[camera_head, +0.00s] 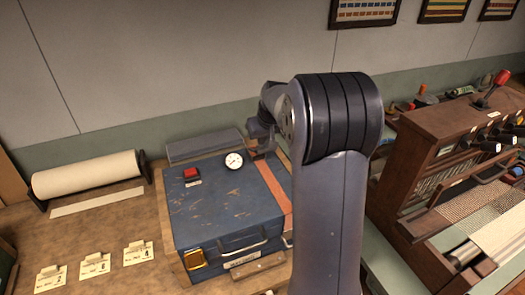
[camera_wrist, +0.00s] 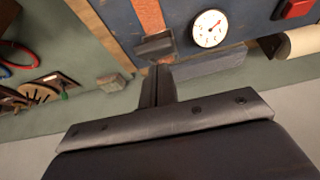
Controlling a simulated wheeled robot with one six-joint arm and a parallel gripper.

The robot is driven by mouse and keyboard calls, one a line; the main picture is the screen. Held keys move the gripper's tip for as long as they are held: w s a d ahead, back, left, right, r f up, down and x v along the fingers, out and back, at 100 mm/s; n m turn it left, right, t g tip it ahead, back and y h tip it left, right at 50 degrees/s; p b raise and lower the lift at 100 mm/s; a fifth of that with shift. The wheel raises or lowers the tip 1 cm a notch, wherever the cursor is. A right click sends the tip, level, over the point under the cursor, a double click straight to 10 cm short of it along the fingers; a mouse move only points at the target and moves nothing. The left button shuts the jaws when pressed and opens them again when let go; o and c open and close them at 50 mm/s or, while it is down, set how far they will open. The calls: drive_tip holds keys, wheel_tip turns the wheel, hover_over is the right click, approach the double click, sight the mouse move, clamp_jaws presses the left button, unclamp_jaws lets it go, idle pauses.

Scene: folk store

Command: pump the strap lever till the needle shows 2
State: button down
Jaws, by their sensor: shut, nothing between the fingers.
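A blue case (camera_head: 215,210) with an orange strap (camera_head: 274,187) stands on the bench. A round white dial (camera_head: 234,161) sits on its top; it also shows in the wrist view (camera_wrist: 209,29). Its red needle points to the upper right there, but the numbers are too small to read. A dark grey lever-like block (camera_wrist: 155,46) lies across the strap's end in the wrist view. My gripper (camera_wrist: 160,72) is shut and empty, its tips close to that block; I cannot tell whether they touch. In the head view my gripper (camera_head: 263,150) is over the case's far edge, partly hidden by my arm.
A red button (camera_head: 191,173) is left of the dial. A grey block (camera_head: 204,146) lies behind the case. A paper roll (camera_head: 87,174) and several tags (camera_head: 95,265) lie on the left bench. A wooden loom (camera_head: 440,150) stands close on the right.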

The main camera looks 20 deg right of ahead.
sight(264, 150)
drive_tip(key=shift+s+f+b, duration=0.2)
drive_tip(key=shift+f+b, duration=0.85)
drive_tip(key=shift+f, duration=0.25)
drive_tip(key=shift+s+f+b, duration=0.15)
drive_tip(key=shift+f+b, duration=0.9)
drive_tip(key=shift+f, duration=0.2)
drive_tip(key=shift+r, duration=0.2)
wheel_tip(264, 150, up, 9)
drive_tip(key=p, duration=0.6)
drive_tip(key=f+b, duration=0.4)
drive_tip(key=b, duration=0.1)
drive_tip(key=shift+w+f, duration=0.15)
drive_tip(key=shift+w, duration=0.25)
